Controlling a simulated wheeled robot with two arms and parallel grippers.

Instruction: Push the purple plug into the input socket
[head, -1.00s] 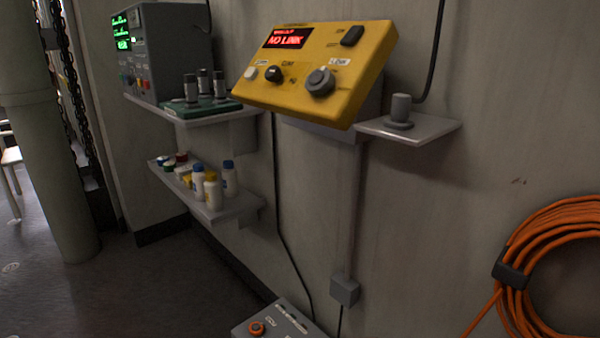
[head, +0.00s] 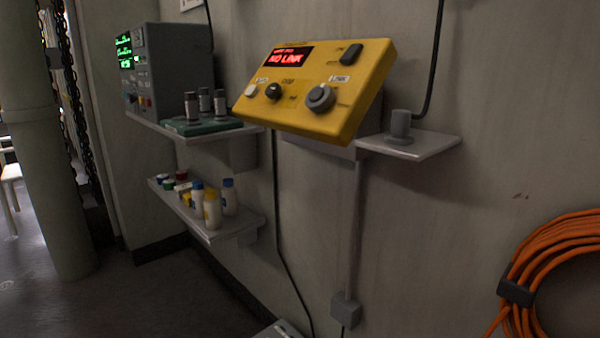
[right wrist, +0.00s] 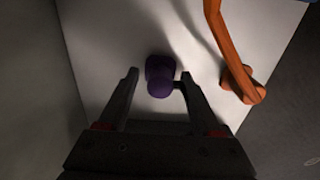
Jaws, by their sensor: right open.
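The purple plug (right wrist: 160,76) shows in the right wrist view, at or just above a pale flat surface. My right gripper (right wrist: 158,80) is open, with one finger on each side of the plug. The right fingertip is very near the plug; I cannot tell if it touches. A gap shows on the left side. I cannot make out the input socket in either view. My left gripper is in no view.
An orange bent bar or cable (right wrist: 238,70) stands just right of the right gripper. In the head view, a yellow console (head: 312,90) reads "NO LINK". A side shelf (head: 425,146) holds a grey cylinder (head: 401,124). Bottles stand on a lower shelf (head: 205,228).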

